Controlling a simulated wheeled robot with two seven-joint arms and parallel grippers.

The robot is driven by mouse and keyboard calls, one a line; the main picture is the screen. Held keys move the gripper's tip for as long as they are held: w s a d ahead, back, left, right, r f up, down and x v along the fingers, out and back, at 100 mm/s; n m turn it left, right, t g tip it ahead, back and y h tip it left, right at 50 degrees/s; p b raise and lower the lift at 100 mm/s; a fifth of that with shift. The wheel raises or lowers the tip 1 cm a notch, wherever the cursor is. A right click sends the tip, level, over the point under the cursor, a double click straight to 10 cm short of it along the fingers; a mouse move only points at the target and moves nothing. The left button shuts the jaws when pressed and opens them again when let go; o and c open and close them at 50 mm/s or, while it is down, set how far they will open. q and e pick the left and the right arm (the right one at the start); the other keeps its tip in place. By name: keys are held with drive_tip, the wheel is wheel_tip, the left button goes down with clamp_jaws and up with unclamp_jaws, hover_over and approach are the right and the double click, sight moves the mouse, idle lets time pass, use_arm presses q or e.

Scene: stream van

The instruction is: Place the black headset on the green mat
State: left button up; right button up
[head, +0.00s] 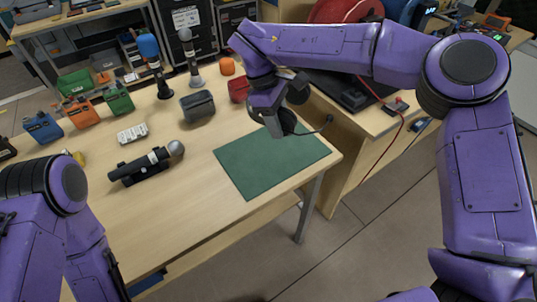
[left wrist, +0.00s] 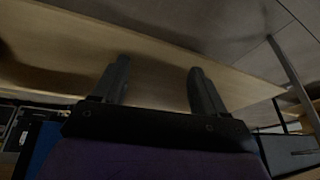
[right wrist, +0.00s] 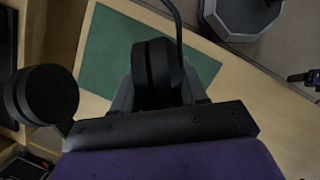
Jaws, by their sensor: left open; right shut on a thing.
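The green mat (head: 262,165) lies flat near the right front corner of the wooden table. My right gripper (head: 272,122) is over the mat's far edge, shut on the black headset (head: 288,118), whose thin microphone arm sticks out to the right. In the right wrist view, an ear cup of the headset (right wrist: 157,72) is between the fingers (right wrist: 158,95), the other cup hangs at the left, and the green mat (right wrist: 107,55) shows beyond. Whether the headset touches the mat I cannot tell. My left gripper (left wrist: 158,88) is open and empty in the left wrist view, near the table's edge.
A black microphone (head: 145,163) lies on a dark stand left of the mat. A grey box (head: 197,107), a red box (head: 239,89) and a white power strip (head: 132,133) stand farther back. A desk (head: 375,122) adjoins at the right, with a red cable.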

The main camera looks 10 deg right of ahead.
drive_tip(key=s+a+n+t+b, duration=0.2)
drive_tip(key=s+a+n, duration=0.15)
drive_tip(key=n, duration=0.35)
use_arm(q)
wheel_tip(320, 180, down, 5)
drive_tip(key=b, duration=0.2)
use_arm(e)
drive_tip(key=n+t+y+p, duration=0.1)
drive_tip(key=n+p, duration=0.3)
drive_tip(key=n, duration=0.5)
hover_over(290, 159)
drive_tip(key=a, duration=0.1)
drive_tip(key=f, duration=0.7)
drive_tip(key=s+f, duration=0.1)
drive_tip(key=f, duration=0.6)
drive_tip(key=shift+w+d+f+t, duration=0.15)
drive_tip(key=shift+w+f+t, duration=0.15)
drive_tip(key=shift+f, duration=0.1)
use_arm(q)
wheel_tip(290, 159, up, 4)
drive_tip(key=shift+s+a+r, duration=0.1)
